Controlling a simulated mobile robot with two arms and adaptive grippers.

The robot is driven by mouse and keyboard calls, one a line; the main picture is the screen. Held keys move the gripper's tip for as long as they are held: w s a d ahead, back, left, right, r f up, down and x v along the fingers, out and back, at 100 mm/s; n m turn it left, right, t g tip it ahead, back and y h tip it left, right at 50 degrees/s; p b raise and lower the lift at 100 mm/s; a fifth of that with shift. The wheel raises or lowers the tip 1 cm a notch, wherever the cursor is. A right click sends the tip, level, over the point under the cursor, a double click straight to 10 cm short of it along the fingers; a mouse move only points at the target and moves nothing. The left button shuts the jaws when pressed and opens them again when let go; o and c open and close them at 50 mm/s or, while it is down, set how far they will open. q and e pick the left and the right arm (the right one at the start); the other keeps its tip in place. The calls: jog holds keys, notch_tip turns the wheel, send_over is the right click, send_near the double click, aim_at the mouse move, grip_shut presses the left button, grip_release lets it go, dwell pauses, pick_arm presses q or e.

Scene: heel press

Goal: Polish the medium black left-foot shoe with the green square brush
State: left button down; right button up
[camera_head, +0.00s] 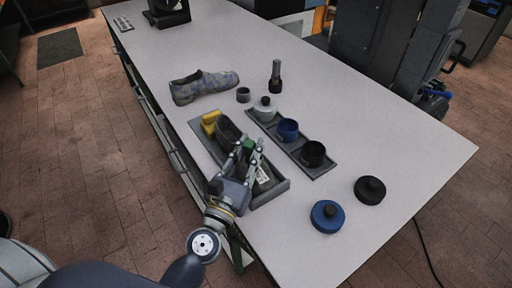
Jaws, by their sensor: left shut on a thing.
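My left gripper (250,153) reaches over the long grey tray (274,194) near the table's left edge. It is shut on the green brush (248,144), of which only a small part shows between the fingers. A dark, shoe-like shape (227,130) lies in the tray, partly hidden by the gripper; I take it to be the black shoe, but its size and foot side cannot be told. Whether the brush touches it cannot be told. My right gripper is not in view.
A yellow block (209,121) sits at the tray's far end. A grey-blue shoe (204,87) stands behind it. A second tray holds white, blue (288,129) and black pots. Blue (327,215) and black (370,189) lids lie at right. The far table is mostly clear.

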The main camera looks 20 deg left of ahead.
pick_arm(q)
jog(key=shift+s+a, duration=0.15)
jog(key=shift+s, duration=0.05)
jog(key=shift+w+d+p, duration=0.3)
jog(key=shift+w+d, duration=0.7)
jog(key=shift+w, duration=0.25)
jog(key=shift+s+a+b, duration=0.45)
jog(key=shift+s+a, duration=0.55)
jog(key=shift+s, duration=0.25)
jog(key=shift+w+d, duration=0.25)
jog(key=shift+w, duration=0.05)
jog(key=shift+w+d+p, duration=0.5)
jog(key=shift+w+d, duration=0.25)
jog(key=shift+w, duration=0.25)
jog(key=shift+r, duration=0.15)
notch_tip(320, 180, up, 7)
jog(key=p, duration=0.6)
jog(key=shift+p, duration=0.4)
